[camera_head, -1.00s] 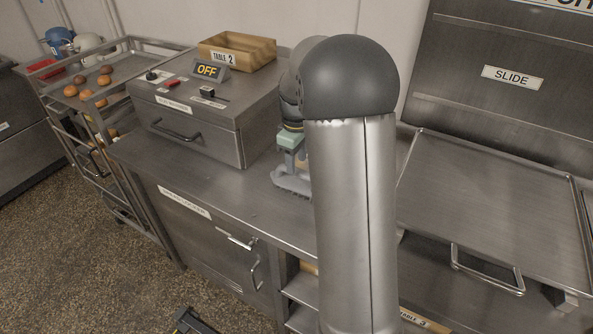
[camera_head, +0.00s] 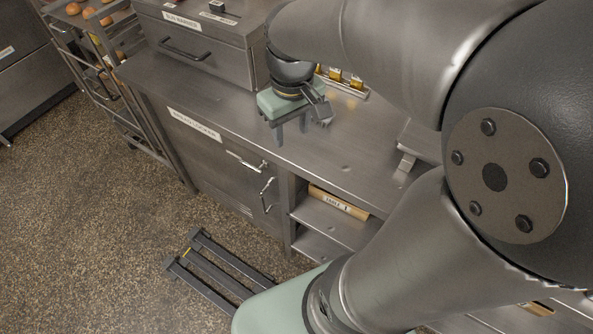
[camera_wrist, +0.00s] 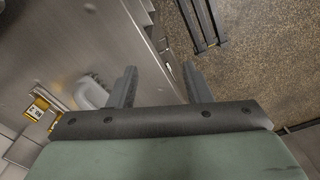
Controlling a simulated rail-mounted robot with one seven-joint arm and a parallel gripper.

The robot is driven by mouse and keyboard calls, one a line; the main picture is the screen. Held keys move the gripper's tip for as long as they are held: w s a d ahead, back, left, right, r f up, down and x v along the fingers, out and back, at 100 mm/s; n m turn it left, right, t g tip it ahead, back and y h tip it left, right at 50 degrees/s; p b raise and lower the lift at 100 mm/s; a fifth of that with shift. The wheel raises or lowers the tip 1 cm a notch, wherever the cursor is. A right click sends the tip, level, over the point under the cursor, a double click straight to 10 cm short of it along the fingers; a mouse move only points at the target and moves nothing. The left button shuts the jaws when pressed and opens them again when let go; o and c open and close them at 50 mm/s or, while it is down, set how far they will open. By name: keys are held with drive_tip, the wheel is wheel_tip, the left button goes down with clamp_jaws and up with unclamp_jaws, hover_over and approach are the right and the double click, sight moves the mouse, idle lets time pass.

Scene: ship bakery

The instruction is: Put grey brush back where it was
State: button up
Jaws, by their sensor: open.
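A light grey object, which looks like the grey brush (camera_wrist: 93,92), lies on the steel counter (camera_wrist: 75,40) in the wrist view. It is just left of my left finger and outside the jaws. My gripper (camera_head: 291,132) points down over the counter near its front edge in the head view. It also shows in the wrist view (camera_wrist: 160,68), its two dark fingers apart with nothing between them. In the head view the brush is mostly or wholly hidden by my gripper, and I cannot make out its bristles.
Small yellow labelled holders (camera_head: 345,80) stand on the counter behind my gripper. The bun warmer (camera_head: 205,40) is to the left. Below are a locker door (camera_head: 205,160) and open shelves with a rolled item (camera_head: 338,203). A dark rail frame (camera_head: 215,275) is on the floor.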

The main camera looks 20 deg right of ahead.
drive_tip(key=s+a+f+m, duration=0.2)
drive_tip(key=s+a+f, duration=0.1)
drive_tip(key=s, duration=0.6)
drive_tip(key=shift+f, duration=0.5)
